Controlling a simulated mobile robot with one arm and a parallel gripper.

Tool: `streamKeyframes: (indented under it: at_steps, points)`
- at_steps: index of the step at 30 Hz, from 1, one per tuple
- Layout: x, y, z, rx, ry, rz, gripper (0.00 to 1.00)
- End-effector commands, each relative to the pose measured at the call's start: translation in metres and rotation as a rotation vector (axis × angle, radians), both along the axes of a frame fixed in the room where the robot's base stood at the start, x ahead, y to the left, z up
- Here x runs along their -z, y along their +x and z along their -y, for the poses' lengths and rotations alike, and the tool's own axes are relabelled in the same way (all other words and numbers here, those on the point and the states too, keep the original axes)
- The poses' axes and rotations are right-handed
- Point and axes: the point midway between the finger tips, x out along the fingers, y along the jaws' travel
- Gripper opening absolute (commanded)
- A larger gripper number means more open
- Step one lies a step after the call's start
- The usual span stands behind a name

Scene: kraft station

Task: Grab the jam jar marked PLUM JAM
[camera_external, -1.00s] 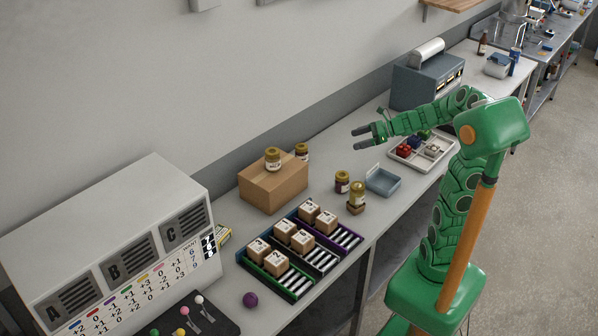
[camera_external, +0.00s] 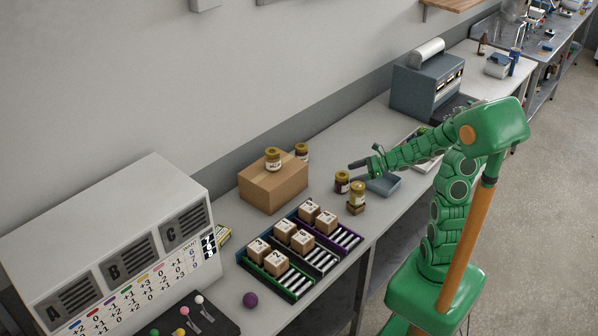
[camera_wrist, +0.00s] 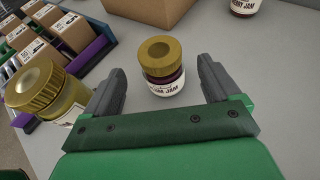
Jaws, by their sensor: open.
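In the wrist view, a jar with a gold lid and dark red contents, the plum jam jar (camera_wrist: 163,68), stands upright between and slightly beyond my fingers. Its label reads "UM JAM", with the start hard to read. In the external view it is the dark jar (camera_external: 342,182) on the bench. My gripper (camera_external: 363,168) is beside and above it, fingers pointing toward it. In the wrist view my gripper (camera_wrist: 160,75) is open, with one finger on each side of the jar and visible gaps.
A yellowish jar (camera_wrist: 40,92) on a small block stands close to my left finger; it also shows in the external view (camera_external: 358,190). A jar ending "RRY JAM" (camera_wrist: 243,5) is farther back. A cardboard box (camera_external: 272,187) bears another jar (camera_external: 272,159). Trays with boxes (camera_external: 318,258) lie nearby.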

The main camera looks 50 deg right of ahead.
Motion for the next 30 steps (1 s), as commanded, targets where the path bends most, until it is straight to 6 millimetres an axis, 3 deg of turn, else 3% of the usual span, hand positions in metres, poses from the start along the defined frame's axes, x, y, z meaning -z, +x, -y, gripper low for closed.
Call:
streamKeyframes:
  at_steps: [30]
  points:
    - [0.027, 0.05, -0.044, 0.0, 0.0, 0.0, 0.9]
